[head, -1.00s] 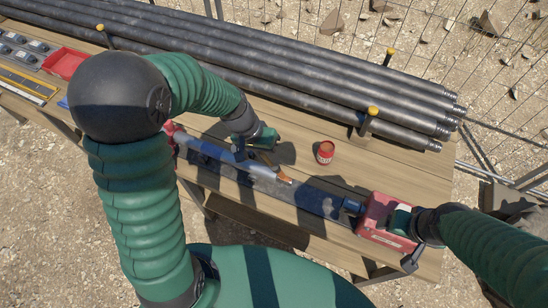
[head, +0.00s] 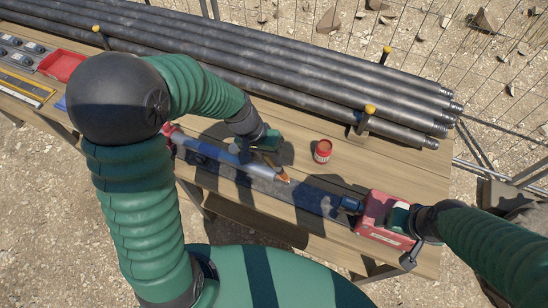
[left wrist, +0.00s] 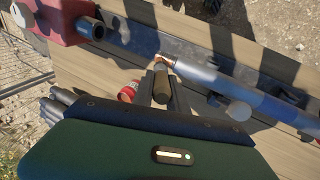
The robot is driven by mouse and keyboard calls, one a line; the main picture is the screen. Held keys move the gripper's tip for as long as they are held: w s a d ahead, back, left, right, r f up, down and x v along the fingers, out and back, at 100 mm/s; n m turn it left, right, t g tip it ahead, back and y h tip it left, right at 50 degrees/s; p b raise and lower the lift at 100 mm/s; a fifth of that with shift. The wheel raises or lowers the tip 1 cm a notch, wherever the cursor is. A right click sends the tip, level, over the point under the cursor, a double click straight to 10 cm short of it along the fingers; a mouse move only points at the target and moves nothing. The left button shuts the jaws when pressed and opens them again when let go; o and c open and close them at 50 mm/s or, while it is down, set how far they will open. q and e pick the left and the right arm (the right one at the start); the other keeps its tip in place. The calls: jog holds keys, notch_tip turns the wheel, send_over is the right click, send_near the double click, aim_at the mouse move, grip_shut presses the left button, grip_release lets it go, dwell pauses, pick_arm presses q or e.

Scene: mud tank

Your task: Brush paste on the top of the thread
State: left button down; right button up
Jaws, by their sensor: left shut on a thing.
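A grey and blue pipe (head: 238,158) lies along the bench with its copper-coloured threaded end (head: 283,178) pointing right; the end also shows in the left wrist view (left wrist: 162,60). My left gripper (head: 268,146) is just above and behind this end. It is shut on a brush, whose dark handle (left wrist: 163,84) shows between the fingers in the left wrist view. The bristles are mostly hidden; I cannot tell whether they touch the thread. A small red paste pot (head: 323,151) stands behind, to the right. My right gripper (head: 403,222) is at a red block; its fingers are unclear.
The red block (head: 376,215) with a dark socket sits at the bench's right end, facing the pipe along a dark rail (head: 312,200). Several long dark pipes (head: 300,75) lie behind, held by yellow-topped posts. A red tray (head: 62,65) is far left.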

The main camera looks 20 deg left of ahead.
pick_arm(q)
jog(key=shift+d, duration=0.45)
jog(key=shift+a, duration=0.4)
dwell(0.6)
notch_tip(320, 180, up, 6)
jog(key=p, duration=0.5)
